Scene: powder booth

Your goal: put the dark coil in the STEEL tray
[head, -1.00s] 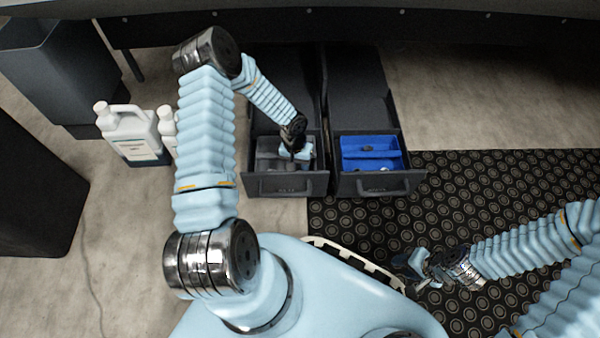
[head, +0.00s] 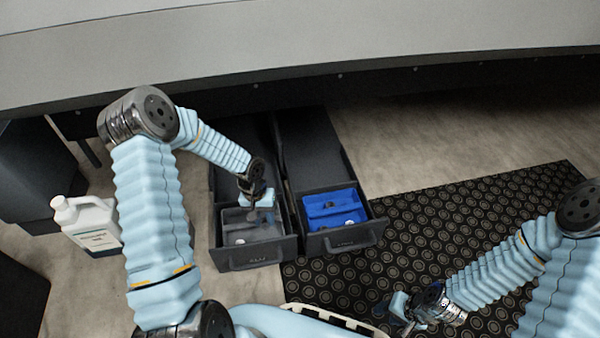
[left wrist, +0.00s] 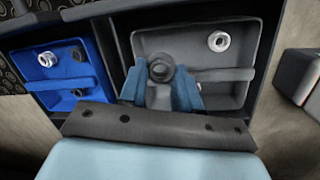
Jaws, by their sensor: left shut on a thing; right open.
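My left gripper (head: 257,205) is shut on a dark coil (left wrist: 160,68), a dark ring gripped between its blue fingertips in the left wrist view. It is over the rear part of the grey tray (left wrist: 187,34), which sits in the left drawer in the head view (head: 277,235). In the left wrist view a light metal ring (left wrist: 218,41) lies in the grey tray, apart from the held coil. Which tray is steel shows only by its grey colour; the drawer lettering is too small to read. My right gripper (head: 396,310) is open and empty over the patterned mat.
A blue tray (head: 350,202) with a light ring (left wrist: 47,59) and small dark pieces sits in the right drawer (head: 345,237). A white jug (head: 88,222) stands left of the drawers. A bench edge (head: 300,60) overhangs the back.

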